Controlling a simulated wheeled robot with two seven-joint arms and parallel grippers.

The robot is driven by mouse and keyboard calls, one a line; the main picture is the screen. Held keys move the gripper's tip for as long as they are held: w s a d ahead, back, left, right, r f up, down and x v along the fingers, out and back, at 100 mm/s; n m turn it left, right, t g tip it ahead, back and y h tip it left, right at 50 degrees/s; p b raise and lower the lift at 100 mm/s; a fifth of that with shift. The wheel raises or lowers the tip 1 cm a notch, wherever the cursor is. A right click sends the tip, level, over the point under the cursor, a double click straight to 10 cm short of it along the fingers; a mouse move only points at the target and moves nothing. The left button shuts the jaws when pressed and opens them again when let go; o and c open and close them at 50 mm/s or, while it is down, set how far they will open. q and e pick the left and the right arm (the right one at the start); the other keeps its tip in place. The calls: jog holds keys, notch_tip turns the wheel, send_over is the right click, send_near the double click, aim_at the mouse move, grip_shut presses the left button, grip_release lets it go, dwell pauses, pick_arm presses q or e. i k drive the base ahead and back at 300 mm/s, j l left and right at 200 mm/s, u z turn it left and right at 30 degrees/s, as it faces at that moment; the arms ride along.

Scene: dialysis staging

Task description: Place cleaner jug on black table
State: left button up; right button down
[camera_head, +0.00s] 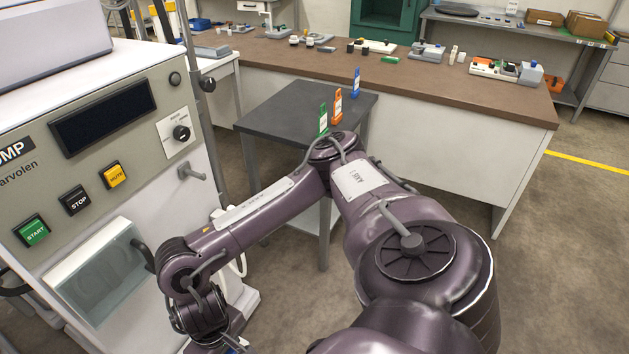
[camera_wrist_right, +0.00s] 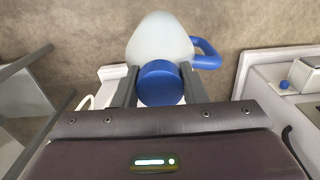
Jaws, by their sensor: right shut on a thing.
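The cleaner jug (camera_wrist_right: 160,40) has a pale white body, a round blue cap and a blue handle on its right side in the right wrist view. My right gripper (camera_wrist_right: 159,84) is shut on it, with one dark finger on each side by the cap. Grey-brown floor shows beyond the jug. The black table (camera_head: 270,118) stands in the middle of the head view, beyond my right arm's bend. In the head view my right forearm reaches down to the lower left, and the gripper and jug are mostly out of frame there. My left gripper is not in view.
Green (camera_head: 323,119), orange (camera_head: 337,106) and blue (camera_head: 357,82) upright tags stand along the black table's right side; its left part is clear. A pump machine (camera_head: 60,165) with buttons stands at left. A long brown bench (camera_head: 450,88) with equipment is behind the table.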

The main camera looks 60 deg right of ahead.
aim_at(285, 109)
jog(key=l, duration=0.6)
jog(key=k+l+u, duration=0.1)
jog(key=l, duration=0.5)
jog(key=l+u, duration=0.1)
jog(key=l, duration=0.45)
jog(key=k+l, duration=0.15)
jog(key=l, duration=0.45)
jog(key=k+l+u, duration=0.1)
jog(key=l, duration=0.5)
